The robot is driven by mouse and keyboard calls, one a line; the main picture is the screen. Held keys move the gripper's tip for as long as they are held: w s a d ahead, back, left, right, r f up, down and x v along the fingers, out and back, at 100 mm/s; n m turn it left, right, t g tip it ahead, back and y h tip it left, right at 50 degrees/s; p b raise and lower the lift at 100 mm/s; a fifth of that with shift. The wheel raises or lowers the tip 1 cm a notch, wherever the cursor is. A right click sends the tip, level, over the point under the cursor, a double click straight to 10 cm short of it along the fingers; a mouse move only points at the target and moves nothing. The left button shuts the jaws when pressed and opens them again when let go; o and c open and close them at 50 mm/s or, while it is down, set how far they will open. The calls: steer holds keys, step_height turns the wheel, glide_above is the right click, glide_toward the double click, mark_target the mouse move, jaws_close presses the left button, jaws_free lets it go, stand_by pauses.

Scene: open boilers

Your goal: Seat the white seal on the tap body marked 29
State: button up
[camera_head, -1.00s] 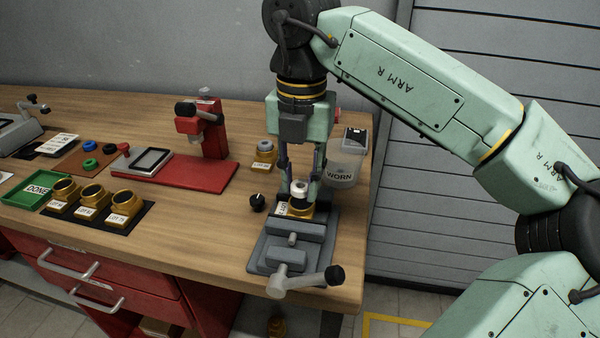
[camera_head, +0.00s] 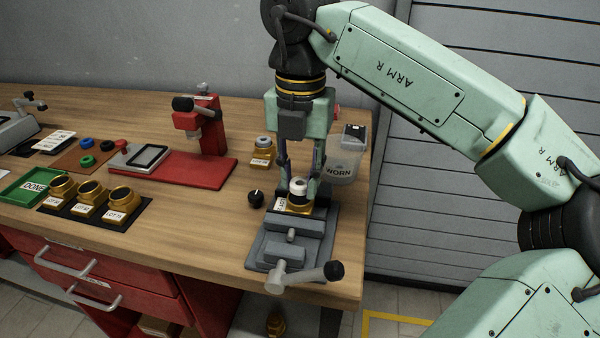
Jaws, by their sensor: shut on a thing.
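The white seal (camera_head: 298,183) is between the fingertips of my gripper (camera_head: 299,185), which is shut on it. It is at the top opening of a brass tap body (camera_head: 300,206) held in the grey vise (camera_head: 291,236). I cannot tell whether the seal is inside the rim or just above it. The tap body has a white label (camera_head: 280,203) on its left side, too small to read. The fingers stand on either side of the seal and hide part of the tap body's rim.
A clear WORN tub (camera_head: 341,167) stands close right of my gripper. A black knob (camera_head: 256,197) and another brass part (camera_head: 262,152) are to the left. A red press (camera_head: 208,130), several brass bodies on a black mat (camera_head: 133,219) and a green DONE tray (camera_head: 14,194) lie further left.

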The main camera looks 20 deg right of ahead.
steer(key=shift+f, duration=0.15)
steer(key=shift+f+b, duration=0.35)
steer(key=shift+b, duration=0.1)
steer(key=shift+f, duration=0.15)
steer(key=shift+f+b, duration=0.2)
steer(key=shift+b, duration=0.2)
steer(key=shift+f, duration=0.1)
stand_by(0.4)
steer(key=o, duration=0.8)
